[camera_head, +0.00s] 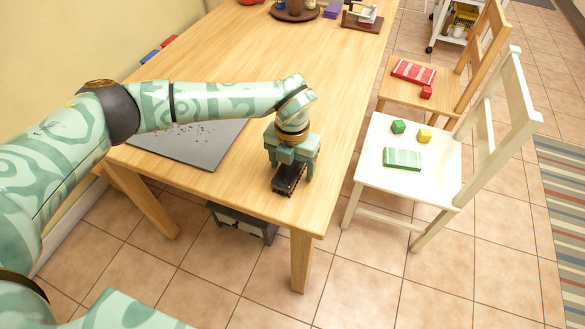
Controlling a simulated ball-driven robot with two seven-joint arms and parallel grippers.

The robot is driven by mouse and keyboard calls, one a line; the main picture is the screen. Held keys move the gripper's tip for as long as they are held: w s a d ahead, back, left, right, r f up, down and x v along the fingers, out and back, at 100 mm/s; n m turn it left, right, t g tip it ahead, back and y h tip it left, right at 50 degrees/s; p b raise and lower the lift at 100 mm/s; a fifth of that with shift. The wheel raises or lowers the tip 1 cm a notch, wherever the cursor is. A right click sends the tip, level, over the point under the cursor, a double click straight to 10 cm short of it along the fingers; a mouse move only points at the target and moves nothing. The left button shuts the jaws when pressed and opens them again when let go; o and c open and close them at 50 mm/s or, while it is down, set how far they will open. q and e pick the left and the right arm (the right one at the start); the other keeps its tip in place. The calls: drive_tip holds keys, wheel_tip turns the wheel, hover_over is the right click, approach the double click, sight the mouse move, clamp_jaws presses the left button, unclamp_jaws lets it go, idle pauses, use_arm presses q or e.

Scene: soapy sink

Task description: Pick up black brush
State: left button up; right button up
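The black brush (288,182) lies on the wooden table near its front right corner. It is a small dark block, and its upper end is partly covered by my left gripper. My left gripper (290,172) points down over the brush, with its green fingers apart on either side of it. The fingers look open, with the brush between them. Whether they touch it is hard to tell from above. My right gripper is out of view.
A dark grey mat with small specks (193,146) lies left of the gripper on the wooden table (270,60). A white chair (440,172) with coloured blocks stands to the right. A grey box (243,224) sits beneath the table. The table's front edge is close to the brush.

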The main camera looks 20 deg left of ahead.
use_arm(q)
drive_tip(key=c, duration=1)
drive_tip(key=shift+r, duration=0.15)
drive_tip(key=shift+c, duration=0.2)
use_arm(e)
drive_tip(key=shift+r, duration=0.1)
use_arm(q)
drive_tip(key=shift+r, duration=0.25)
wheel_tip(320, 180, up, 3)
drive_tip(key=shift+f+p, duration=0.1)
drive_tip(key=shift+p, duration=0.9)
drive_tip(key=s+d+r+p, duration=0.5)
drive_tip(key=s+r, duration=0.4)
drive_tip(key=s, duration=0.3)
drive_tip(key=shift+s+d+r, duration=0.2)
drive_tip(key=shift+d+r, duration=0.05)
drive_tip(key=shift+d, duration=0.55)
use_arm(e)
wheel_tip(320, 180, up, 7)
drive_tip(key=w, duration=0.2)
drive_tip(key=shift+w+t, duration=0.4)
